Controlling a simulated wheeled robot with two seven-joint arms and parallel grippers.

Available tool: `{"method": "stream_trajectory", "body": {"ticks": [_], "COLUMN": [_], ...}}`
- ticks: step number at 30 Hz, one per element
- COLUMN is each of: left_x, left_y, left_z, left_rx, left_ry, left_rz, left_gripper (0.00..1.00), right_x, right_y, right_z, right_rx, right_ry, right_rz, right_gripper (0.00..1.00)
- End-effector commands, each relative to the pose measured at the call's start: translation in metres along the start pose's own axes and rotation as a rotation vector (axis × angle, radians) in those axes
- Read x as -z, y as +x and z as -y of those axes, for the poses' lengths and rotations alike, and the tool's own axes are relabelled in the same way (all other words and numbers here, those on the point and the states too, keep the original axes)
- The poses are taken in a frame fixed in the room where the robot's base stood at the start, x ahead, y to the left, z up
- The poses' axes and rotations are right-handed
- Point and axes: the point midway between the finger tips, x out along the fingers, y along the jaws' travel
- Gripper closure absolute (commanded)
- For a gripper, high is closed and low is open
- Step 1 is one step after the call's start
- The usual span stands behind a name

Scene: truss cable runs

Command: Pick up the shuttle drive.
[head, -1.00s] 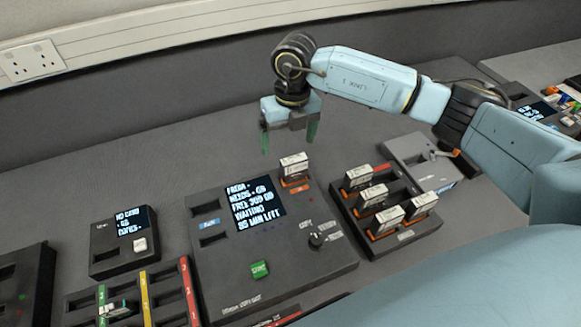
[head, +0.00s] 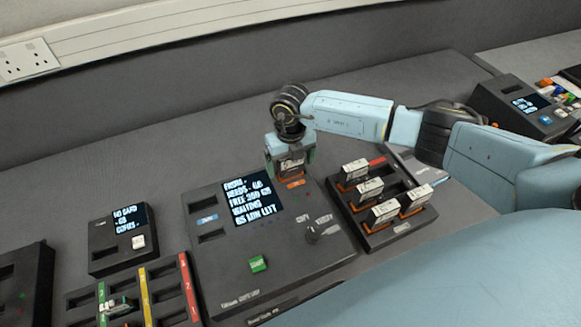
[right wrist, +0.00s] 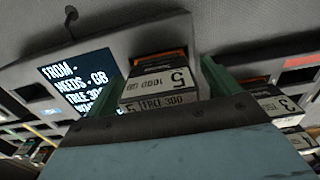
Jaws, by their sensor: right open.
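A drive with a white label (right wrist: 160,85) stands upright in a slot of the dark copy station (head: 290,245). In the right wrist view its label reads 5, 1000 GB and FREE 300. In the head view the drive (head: 291,169) is partly hidden by my right gripper. My right gripper (head: 290,160) is open, with one green finger on each side of the drive; I cannot tell whether they touch it. The station's screen (head: 249,198) shows FREE 300 GB and WAITING. My left gripper is out of view.
A rack (head: 385,240) with several orange-based drives stands just right of the station. A small card reader (head: 118,255) and a rack with colored strips (head: 145,300) stand left. The desk behind is clear up to the wall.

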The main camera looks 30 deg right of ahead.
Motion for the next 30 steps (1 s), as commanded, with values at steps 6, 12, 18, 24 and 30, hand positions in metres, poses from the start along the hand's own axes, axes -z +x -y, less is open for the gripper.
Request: {"method": "stream_trajectory", "body": {"ticks": [6,12,18,24,30], "left_x": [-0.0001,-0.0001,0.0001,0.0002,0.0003], "left_y": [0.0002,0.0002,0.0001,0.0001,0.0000], "left_z": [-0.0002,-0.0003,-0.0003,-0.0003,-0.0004], "left_rx": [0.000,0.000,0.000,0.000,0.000], "left_ry": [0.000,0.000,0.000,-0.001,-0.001], "left_rz": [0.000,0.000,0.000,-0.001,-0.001], "left_gripper": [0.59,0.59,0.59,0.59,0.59], "right_x": [0.0003,0.0003,0.0002,-0.0004,-0.0006], "right_y": [0.0089,0.0085,0.0083,0.0075,0.0055], "right_z": [-0.0002,-0.0002,-0.0001,-0.0003,-0.0002], "right_rx": [0.000,0.000,0.000,-0.001,-0.001], "right_ry": [-0.001,-0.001,-0.001,0.000,0.000], "right_rz": [0.000,0.000,0.000,0.001,0.002], "right_gripper": [0.11,0.23,0.49,0.69,0.69]}}
